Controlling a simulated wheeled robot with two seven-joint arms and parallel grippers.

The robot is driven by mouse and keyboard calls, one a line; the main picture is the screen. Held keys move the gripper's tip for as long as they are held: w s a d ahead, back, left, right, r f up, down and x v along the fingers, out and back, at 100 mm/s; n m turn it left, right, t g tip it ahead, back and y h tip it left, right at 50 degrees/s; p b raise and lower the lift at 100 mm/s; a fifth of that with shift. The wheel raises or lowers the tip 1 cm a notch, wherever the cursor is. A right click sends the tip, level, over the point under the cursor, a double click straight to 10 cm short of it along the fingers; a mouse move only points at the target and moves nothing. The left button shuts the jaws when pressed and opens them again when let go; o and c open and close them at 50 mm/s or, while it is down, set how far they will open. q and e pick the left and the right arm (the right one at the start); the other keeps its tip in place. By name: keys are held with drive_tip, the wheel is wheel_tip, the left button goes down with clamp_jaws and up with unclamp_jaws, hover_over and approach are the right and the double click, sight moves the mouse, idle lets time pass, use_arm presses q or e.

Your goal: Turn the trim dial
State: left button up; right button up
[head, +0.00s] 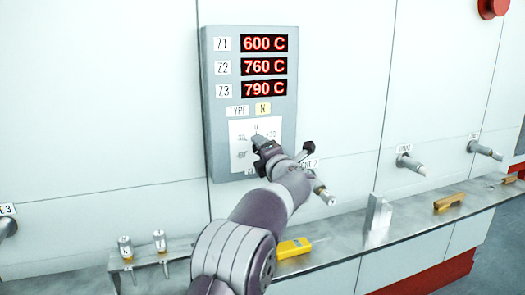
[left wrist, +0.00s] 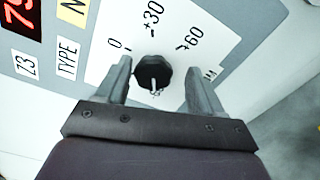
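The trim dial (left wrist: 152,73) is a small black knob on a white scale plate (head: 241,130). In the left wrist view, 0, +30 and +60 show around it, and a pale mark shows on the knob's lower part. In the head view the knob is hidden behind my left gripper (head: 261,143). In the left wrist view my left gripper (left wrist: 160,78) is open, one finger on each side of the knob, with a visible gap on both sides. Whether the fingertips reach its depth I cannot tell. My right gripper is not in view.
The grey panel (head: 222,105) carries red readouts of 600, 760 and 790 C. A metal fitting (head: 324,194) sticks out right of my gripper. Below runs a metal shelf (head: 345,240) with a yellow device (head: 294,248), a metal block (head: 379,213) and small posts (head: 160,242).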

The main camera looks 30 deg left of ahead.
use_arm(q)
drive_tip(key=shift+r, duration=0.25)
drive_tip(key=b+v, duration=0.2)
drive_tip(key=v, duration=1)
drive_tip(key=shift+s+d, duration=0.25)
drive_tip(key=shift+s, duration=0.1)
drive_tip(key=shift+f, duration=0.15)
